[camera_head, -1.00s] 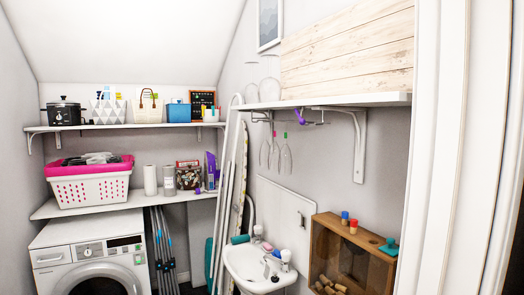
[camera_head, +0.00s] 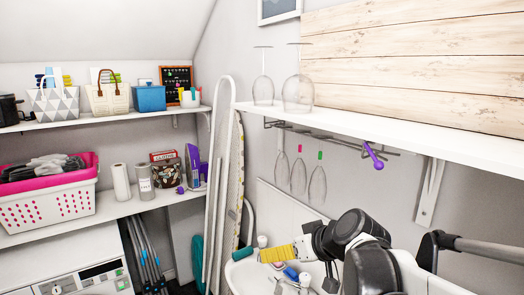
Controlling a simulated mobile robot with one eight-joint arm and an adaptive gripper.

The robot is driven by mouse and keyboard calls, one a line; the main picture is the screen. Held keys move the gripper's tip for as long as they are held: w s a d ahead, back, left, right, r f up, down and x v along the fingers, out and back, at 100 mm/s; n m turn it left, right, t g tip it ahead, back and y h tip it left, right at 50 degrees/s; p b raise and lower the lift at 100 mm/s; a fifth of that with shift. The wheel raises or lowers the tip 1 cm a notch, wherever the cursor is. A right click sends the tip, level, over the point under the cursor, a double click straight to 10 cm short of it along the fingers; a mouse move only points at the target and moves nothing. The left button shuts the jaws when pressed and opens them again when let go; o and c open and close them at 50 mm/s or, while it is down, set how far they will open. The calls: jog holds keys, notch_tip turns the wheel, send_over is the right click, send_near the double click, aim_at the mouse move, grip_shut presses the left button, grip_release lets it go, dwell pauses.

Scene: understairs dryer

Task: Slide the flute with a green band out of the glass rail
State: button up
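Three clear flutes hang upside down from a metal rail (camera_head: 335,138) under the white shelf. The flute with a green band (camera_head: 317,185) is the rightmost and nearest; its band is on the stem just below the rail. The flute with a pink-red band (camera_head: 298,176) hangs beside it, and another flute (camera_head: 282,168) hangs farther left. A purple piece (camera_head: 373,157) sits on the rail to the right of the flutes. My dark arm is low at the front right. A yellow ribbed piece (camera_head: 279,254), apparently at my gripper's end, is below the flutes, apart from them; its fingers cannot be made out.
Two upturned glasses (camera_head: 298,88) stand on the white shelf (camera_head: 430,138) above the rail. A shelf bracket (camera_head: 430,192) is to the right. The sink (camera_head: 245,277) is below, with small items on it. An ironing board (camera_head: 222,190) leans at the left. Air around the flutes is clear.

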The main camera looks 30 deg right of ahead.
jog(key=d+r+t+h+p, duration=0.15)
jog(key=d+r+p, duration=0.35)
jog(key=d+r, duration=0.5)
jog(key=t+p, duration=0.2)
send_near(324, 187)
jog(key=w, duration=0.2)
jog(key=shift+m+h, duration=0.4)
jog(key=shift+h, duration=0.05)
jog(key=x, duration=1.1)
jog(key=shift+s+a+f+b, duration=0.1)
jog(key=shift+a+f+b, duration=0.2)
jog(key=shift+f+b, duration=0.1)
jog(key=shift+r, duration=0.1)
jog(key=c, duration=1.3)
jog(key=shift+c, duration=0.3)
jog(key=shift+s, duration=0.2)
